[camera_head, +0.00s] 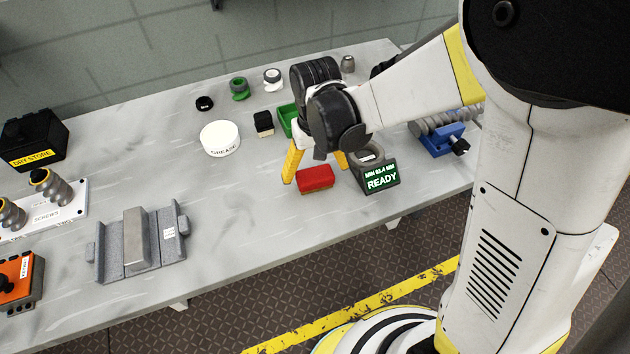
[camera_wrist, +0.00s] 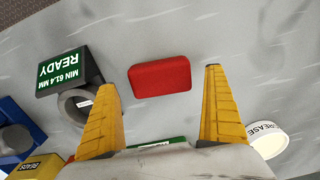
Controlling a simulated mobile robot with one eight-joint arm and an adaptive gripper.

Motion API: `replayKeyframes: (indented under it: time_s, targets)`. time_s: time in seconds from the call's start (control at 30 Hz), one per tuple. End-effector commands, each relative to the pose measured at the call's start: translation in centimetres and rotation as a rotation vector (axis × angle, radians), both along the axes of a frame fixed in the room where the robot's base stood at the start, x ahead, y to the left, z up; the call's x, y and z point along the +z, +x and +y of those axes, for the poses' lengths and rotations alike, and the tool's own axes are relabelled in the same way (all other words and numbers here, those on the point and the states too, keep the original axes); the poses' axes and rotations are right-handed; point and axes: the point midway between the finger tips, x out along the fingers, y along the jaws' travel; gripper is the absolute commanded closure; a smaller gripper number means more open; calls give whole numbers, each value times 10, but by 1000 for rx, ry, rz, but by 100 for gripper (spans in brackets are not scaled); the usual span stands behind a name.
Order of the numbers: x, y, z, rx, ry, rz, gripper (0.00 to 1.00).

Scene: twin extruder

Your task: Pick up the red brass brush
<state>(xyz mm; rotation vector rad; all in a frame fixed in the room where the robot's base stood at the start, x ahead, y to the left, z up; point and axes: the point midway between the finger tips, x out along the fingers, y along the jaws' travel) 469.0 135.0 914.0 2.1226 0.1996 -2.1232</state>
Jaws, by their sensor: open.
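The red brass brush (camera_head: 316,178) lies on the grey table near its front edge, just left of a small READY display. In the wrist view the red block (camera_wrist: 160,76) lies beyond my fingertips, about midway between them sideways. Only its red top and sides show; no bristles are visible. My gripper (camera_head: 316,172) points down over the table at the brush, its two yellow fingers apart. In the wrist view my gripper (camera_wrist: 162,78) is open with nothing between the fingers.
The READY display (camera_head: 380,176) with a dark ring stands close right of the brush. A green tray (camera_head: 285,119) sits behind the gripper. A blue clamp (camera_head: 438,141) stands right. Table left of the brush is clear.

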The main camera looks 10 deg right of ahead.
Motion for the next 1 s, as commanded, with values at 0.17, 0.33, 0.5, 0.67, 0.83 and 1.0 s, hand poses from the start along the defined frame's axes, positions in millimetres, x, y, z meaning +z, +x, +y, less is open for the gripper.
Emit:
replayKeyframes:
  time_s: [0.17, 0.33, 0.5, 0.67, 0.83, 1.0]
  targets:
    - [-22, 0, 0, 0, 0, 0, 0]
    - [-20, 0, 0, 0, 0, 0, 0]
    - [-20, 0, 0, 0, 0, 0, 49]
    - [-20, 0, 0, 0, 0, 0, 54]
    - [-20, 0, 0, 0, 0, 0, 54]
    - [-10, 0, 0, 0, 0, 0, 54]
